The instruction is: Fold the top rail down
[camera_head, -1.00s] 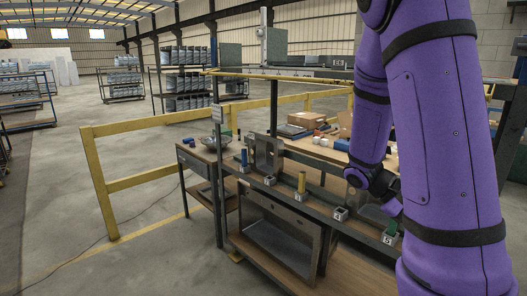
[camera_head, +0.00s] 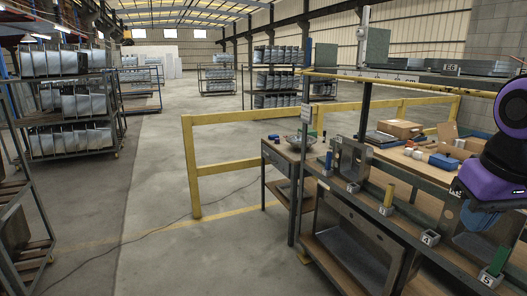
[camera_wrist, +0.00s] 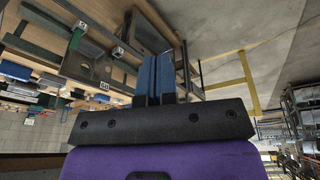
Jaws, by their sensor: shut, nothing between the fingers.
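A thin yellow rail (camera_head: 345,78) runs level along the top front of the near rack in the head view, from the corner post towards the right. It looks raised, above the slots and the sinks. My gripper (camera_head: 478,224) is at the right of the head view, low over the rack's front and well below the yellow rail. Its blue fingers (camera_wrist: 156,62) are together and empty in the wrist view. The arm covers part of the rack's right side. I cannot make out the rail in the wrist view.
A sink (camera_head: 350,240) stands on the lower shelf, with numbered blocks (camera_head: 428,238) along the beam above. Grey sinks (camera_head: 440,66) lie at the top. A yellow floor barrier (camera_head: 195,170) stands left. A bench with a cardboard box (camera_head: 400,128) is behind. Open floor lies left.

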